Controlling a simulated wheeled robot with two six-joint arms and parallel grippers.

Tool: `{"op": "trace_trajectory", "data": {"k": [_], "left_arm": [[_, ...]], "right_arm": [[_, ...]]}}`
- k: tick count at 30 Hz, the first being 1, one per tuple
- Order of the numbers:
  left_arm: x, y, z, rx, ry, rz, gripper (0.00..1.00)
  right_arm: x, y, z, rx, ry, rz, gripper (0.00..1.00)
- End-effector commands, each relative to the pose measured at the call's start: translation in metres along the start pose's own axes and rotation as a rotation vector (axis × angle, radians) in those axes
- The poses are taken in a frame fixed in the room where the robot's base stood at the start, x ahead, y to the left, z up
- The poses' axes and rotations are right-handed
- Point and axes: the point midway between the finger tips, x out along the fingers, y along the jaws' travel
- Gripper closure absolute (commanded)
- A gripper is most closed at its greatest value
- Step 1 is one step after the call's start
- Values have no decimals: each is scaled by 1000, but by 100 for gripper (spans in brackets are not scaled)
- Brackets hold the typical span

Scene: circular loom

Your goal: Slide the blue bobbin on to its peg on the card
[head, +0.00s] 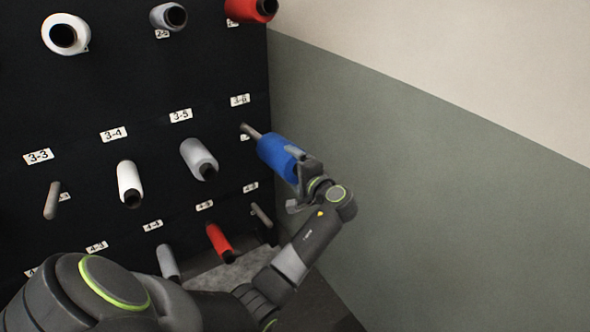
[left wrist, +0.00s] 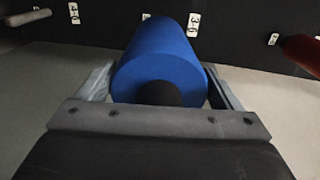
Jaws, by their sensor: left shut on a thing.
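The blue bobbin (head: 279,157) is held in my left gripper (head: 297,177), in front of the black card (head: 90,135). The left wrist view shows the blue bobbin (left wrist: 165,50) between the two fingers of the left gripper (left wrist: 158,88), its dark core end facing the camera. The peg (head: 251,131) below the 3-6 label sticks out from the card, and its outer end meets the bobbin's far end in the picture. I cannot tell whether the peg has entered the core. The bobbin looks roughly in line with the peg. My right gripper is not in view.
Grey bobbins (head: 199,159), a white bobbin (head: 130,184) and red bobbins (head: 220,241) sit on neighbouring pegs. Bare pegs stand at the left (head: 52,200) and below (head: 262,215). A green and cream wall (head: 430,190) rises to the right, with open space before it.

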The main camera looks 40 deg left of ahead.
Motion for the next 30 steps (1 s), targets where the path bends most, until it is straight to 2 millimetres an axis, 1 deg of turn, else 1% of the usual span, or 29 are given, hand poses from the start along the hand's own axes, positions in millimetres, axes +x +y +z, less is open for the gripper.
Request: {"op": "trace_trajectory", "data": {"k": [1,11,30], "left_arm": [[0,-3,-1,-3,1,-6,68],[3,-3,-1,-3,1,-6,68],[32,-3,-1,-3,2,-7,68]], "right_arm": [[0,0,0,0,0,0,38],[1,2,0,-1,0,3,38],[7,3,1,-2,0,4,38]]}}
